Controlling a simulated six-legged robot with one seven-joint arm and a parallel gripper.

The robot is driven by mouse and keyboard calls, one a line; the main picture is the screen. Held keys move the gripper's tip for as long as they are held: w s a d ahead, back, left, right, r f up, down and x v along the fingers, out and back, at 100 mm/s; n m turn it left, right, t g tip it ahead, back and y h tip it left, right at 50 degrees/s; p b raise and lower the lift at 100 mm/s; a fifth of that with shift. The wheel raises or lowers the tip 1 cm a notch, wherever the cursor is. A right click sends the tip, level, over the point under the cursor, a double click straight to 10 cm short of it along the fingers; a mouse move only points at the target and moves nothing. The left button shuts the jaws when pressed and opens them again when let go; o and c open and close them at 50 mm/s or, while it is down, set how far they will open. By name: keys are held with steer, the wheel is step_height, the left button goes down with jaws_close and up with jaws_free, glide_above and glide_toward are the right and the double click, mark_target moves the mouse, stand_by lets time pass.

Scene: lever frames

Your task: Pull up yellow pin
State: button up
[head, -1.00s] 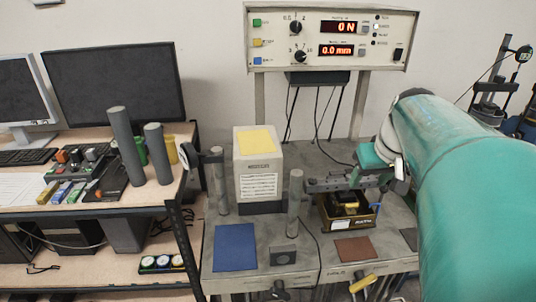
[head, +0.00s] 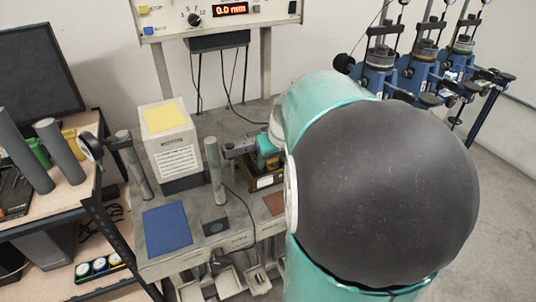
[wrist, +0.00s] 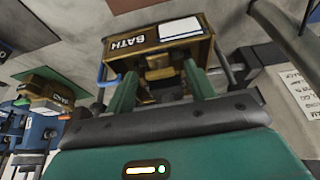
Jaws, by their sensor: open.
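I cannot pick out the yellow pin for certain in either view. My gripper (wrist: 160,72) shows in the wrist view as two green fingers, apart, with nothing clearly held between them. Beyond the fingertips is a brown box (wrist: 124,44) with a label that seems to read "BATH" and a white tag; brownish-yellow parts show between the fingers, and I cannot tell what they are. In the head view the brown box (head: 264,182) is partly covered by my teal arm, and the fingertips are hidden.
A white block with a yellow top (head: 164,117) stands between grey posts on the bench. A blue mat (head: 167,228) lies at the front. Several blue lever frames (head: 410,75) stand at the upper right. A desk with a monitor (head: 35,75) is at the left.

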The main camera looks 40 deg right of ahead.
jaws_close()
steer(key=shift+w+r, duration=0.1)
steer(key=shift+r, duration=0.8)
jaws_free()
steer(key=v, duration=1.3)
steer(key=shift+s+r, duration=0.2)
steer(key=shift+r, duration=0.1)
steer(key=shift+a, duration=0.1)
